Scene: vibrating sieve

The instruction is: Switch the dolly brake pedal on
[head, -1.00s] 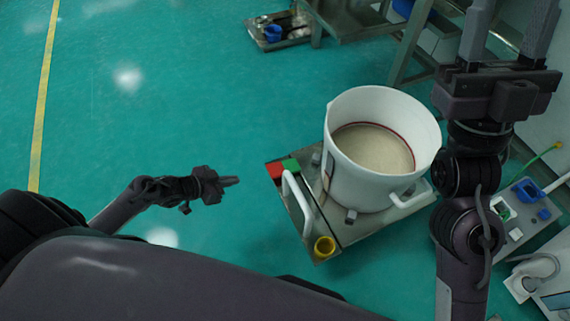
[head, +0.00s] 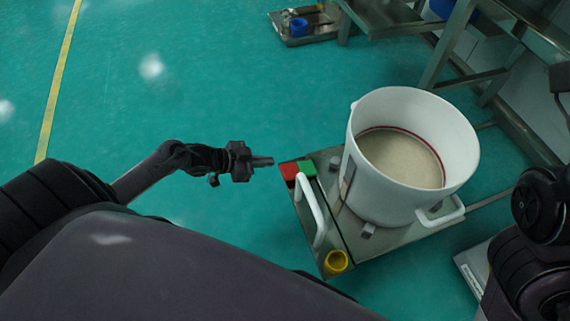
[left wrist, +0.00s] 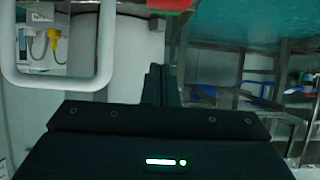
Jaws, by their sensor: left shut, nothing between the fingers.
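The dolly (head: 345,238) is a low metal platform at the right of centre in the head view. At its far left corner are a red pedal (head: 289,172) and a green pedal (head: 306,168), side by side. The red one shows partly at the top edge of the left wrist view (left wrist: 170,4). My left gripper (head: 268,161) is shut and empty, just left of the red pedal; I cannot tell its height or any contact. Its closed fingers also show in the left wrist view (left wrist: 160,78). Only an edge of my right gripper shows at the right border; its fingers are hidden.
A white bucket (head: 375,190) of pale material stands on the dolly. A metal table (head: 440,75) stands behind. The green floor to the left is clear.

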